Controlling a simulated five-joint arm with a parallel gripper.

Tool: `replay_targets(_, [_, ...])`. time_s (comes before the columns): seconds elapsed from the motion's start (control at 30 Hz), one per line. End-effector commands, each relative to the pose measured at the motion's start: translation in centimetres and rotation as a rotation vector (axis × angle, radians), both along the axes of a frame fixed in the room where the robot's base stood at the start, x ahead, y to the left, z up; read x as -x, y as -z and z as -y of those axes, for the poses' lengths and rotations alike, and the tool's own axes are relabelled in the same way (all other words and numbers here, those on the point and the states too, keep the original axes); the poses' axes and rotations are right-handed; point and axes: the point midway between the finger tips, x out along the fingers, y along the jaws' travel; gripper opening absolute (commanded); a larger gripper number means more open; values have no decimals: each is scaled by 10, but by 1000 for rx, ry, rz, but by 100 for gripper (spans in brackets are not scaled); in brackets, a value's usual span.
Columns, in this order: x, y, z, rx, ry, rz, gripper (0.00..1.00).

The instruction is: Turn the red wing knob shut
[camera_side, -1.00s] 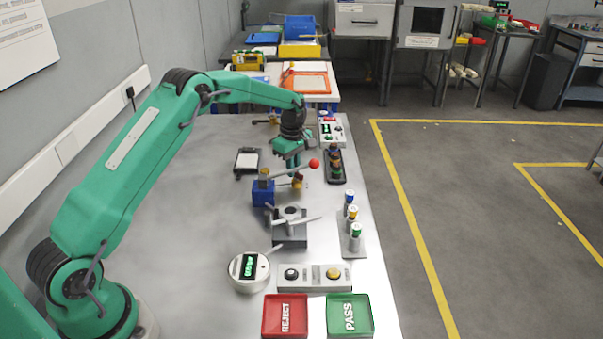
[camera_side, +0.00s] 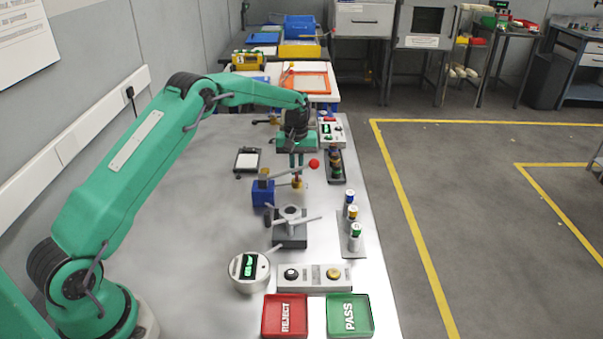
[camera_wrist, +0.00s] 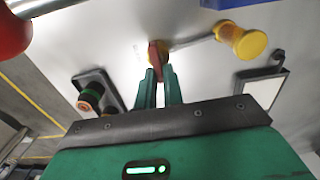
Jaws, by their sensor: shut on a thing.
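A grey bar or pipe runs from the brass base to a yellow fitting (camera_wrist: 240,40).
A blue block (camera_side: 262,192) with a red-ball lever (camera_side: 314,163) stands close to my gripper. A dark tray of round parts (camera_side: 335,166) is to its right, a black-framed plate (camera_side: 247,160) to its left. A grey fixture (camera_side: 290,228) stands nearer. The table's left part is clear.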

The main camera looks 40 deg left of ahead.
Motion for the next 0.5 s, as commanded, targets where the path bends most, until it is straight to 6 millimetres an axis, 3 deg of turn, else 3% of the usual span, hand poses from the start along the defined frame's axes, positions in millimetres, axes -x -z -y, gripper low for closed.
replay_targets(0.5, [0,-3,2,1,39,-4,0])
